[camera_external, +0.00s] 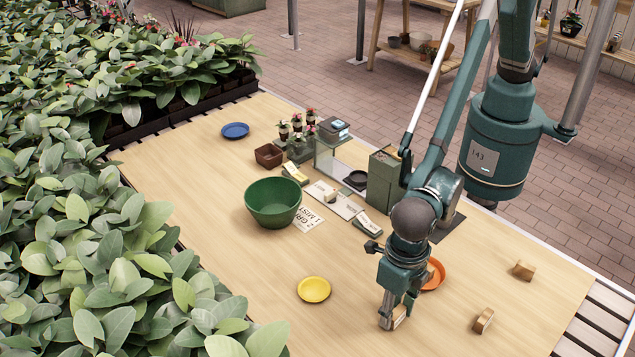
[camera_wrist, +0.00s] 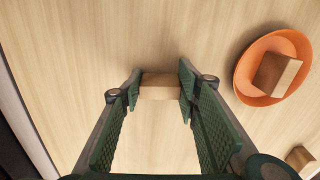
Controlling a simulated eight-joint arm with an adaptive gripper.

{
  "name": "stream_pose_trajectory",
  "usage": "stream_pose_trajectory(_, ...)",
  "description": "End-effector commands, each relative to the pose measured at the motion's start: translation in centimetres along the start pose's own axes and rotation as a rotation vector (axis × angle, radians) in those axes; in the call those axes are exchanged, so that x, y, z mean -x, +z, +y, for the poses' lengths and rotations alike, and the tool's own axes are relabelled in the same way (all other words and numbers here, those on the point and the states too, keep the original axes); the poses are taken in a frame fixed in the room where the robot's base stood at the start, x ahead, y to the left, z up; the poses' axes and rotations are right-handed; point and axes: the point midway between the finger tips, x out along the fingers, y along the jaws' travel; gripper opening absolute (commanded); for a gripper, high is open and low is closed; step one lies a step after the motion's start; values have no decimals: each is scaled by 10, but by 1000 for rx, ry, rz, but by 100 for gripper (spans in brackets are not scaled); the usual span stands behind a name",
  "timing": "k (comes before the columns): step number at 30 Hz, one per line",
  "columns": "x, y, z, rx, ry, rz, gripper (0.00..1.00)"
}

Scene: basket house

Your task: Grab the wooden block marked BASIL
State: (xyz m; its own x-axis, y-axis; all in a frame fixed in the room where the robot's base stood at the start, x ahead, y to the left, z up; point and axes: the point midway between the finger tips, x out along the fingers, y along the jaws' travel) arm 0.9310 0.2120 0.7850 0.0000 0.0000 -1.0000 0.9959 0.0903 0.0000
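A small wooden block (camera_wrist: 160,87) sits between the two fingertips of my gripper (camera_wrist: 160,91) in the wrist view. The finger pads meet its left and right sides with no clear gap, so my gripper looks shut on it. In the external view my gripper (camera_external: 394,312) points down at the table's front, with the block (camera_external: 400,316) at its tips, at or very near the tabletop. No BASIL marking is readable on it. Another block (camera_wrist: 275,74) lies in the orange bowl (camera_wrist: 248,88). Two more blocks (camera_external: 523,270) (camera_external: 483,320) lie to the right; their markings are not readable.
The yellow plate (camera_external: 314,289) lies left of my gripper, and the orange bowl (camera_external: 436,276) is close behind it. A green bowl (camera_external: 273,202), a blue plate (camera_external: 235,130) and a green box (camera_external: 383,180) stand farther back. Leafy plants (camera_external: 120,250) line the left edge.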

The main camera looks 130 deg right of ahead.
Motion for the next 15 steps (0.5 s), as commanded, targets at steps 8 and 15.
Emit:
stream_pose_trajectory(8, 0, 0, 0, 0, 0, 0, 25)
stream_pose_trajectory(15, 10, 0, 0, 0, 0, 0, 25)
